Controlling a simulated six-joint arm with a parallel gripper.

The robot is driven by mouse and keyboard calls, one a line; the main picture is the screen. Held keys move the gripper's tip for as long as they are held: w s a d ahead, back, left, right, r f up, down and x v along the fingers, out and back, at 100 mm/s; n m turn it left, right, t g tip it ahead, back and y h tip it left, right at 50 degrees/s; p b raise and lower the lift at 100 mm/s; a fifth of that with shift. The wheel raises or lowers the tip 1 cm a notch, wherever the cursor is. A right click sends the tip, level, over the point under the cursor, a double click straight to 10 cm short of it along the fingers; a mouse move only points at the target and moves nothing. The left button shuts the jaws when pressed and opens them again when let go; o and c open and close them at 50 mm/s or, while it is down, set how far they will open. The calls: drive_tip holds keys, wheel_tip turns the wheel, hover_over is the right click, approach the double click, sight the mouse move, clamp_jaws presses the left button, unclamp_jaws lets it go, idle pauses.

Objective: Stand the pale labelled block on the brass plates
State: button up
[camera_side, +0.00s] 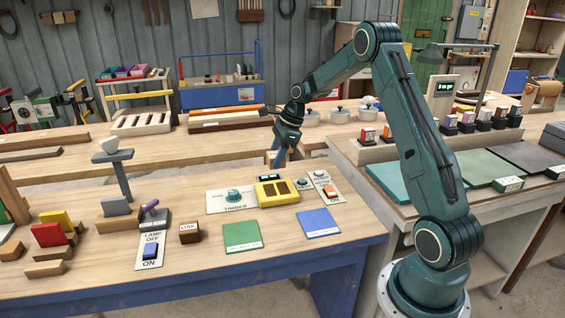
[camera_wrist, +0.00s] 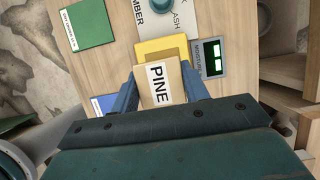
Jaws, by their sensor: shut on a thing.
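The pale block labelled PINE (camera_wrist: 157,88) is between the two blue fingers of my gripper (camera_wrist: 160,78) in the wrist view. My gripper (camera_side: 278,156) is shut on it and hangs above the back of the bench in the side view; the block is mostly hidden there. The yellow unit (camera_side: 277,191) stands on the bench below, in front of the gripper, with darker plates (camera_side: 282,188) on its top. In the wrist view the yellow unit (camera_wrist: 160,46) lies just beyond the block, which covers part of it. I cannot tell any contact between them.
A moisture display (camera_wrist: 211,59) sits beside the yellow unit. The timber dial (camera_side: 233,195) is to its left, a switch panel (camera_side: 324,186) to its right. A green pad (camera_side: 243,236), a blue pad (camera_side: 318,223) and a dark OAK block (camera_side: 190,233) lie in front.

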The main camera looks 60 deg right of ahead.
hover_over(272, 190)
drive_tip(key=d, duration=0.1)
drive_tip(key=shift+s+d+f, duration=0.1)
drive_tip(key=shift+s+f, duration=0.15)
drive_tip(key=shift+f, duration=1.1)
drive_tip(key=shift+s+f, duration=0.2)
drive_tip(key=shift+f, duration=1.1)
drive_tip(key=shift+f, duration=1.75)
drive_tip(key=o, duration=1.1)
drive_tip(key=shift+c, duration=0.2)
drive_tip(key=shift+r, duration=0.1)
drive_tip(key=v, duration=1.3)
drive_tip(key=shift+r, duration=0.3)
drive_tip(key=shift+s+d, duration=0.1)
drive_tip(key=shift+s, duration=0.05)
